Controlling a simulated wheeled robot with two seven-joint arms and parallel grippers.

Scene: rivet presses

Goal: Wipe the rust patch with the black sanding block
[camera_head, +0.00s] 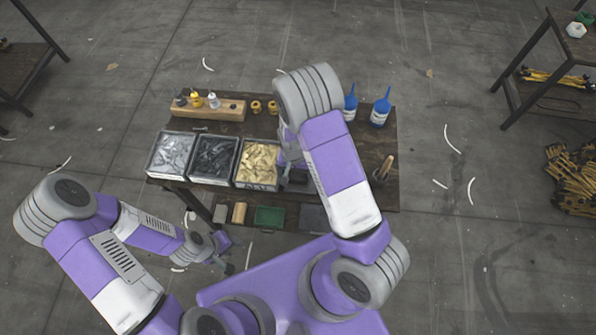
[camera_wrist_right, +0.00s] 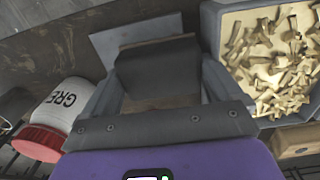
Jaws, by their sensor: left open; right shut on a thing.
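My right gripper (camera_wrist_right: 158,85) is shut on the black sanding block (camera_wrist_right: 157,64) in the right wrist view. A flat grey plate (camera_wrist_right: 108,40) shows behind the block. A brown surface (camera_wrist_right: 160,101) shows just below the block, between the fingers; I cannot tell whether it is the rust patch or part of the block. In the head view the right gripper (camera_head: 292,178) is over the table, right of the bin of tan pieces, largely hidden by my forearm. My left gripper (camera_head: 226,263) is open and empty, low in front of the table.
Bins of silver, black and tan pieces (camera_head: 236,174) stand left of the right gripper. Blue bottles (camera_head: 381,108) stand at the back right. A white jar (camera_wrist_right: 62,105) with a red lid is beside the gripper. A green tray (camera_head: 269,216) lies at the table's front, lower down.

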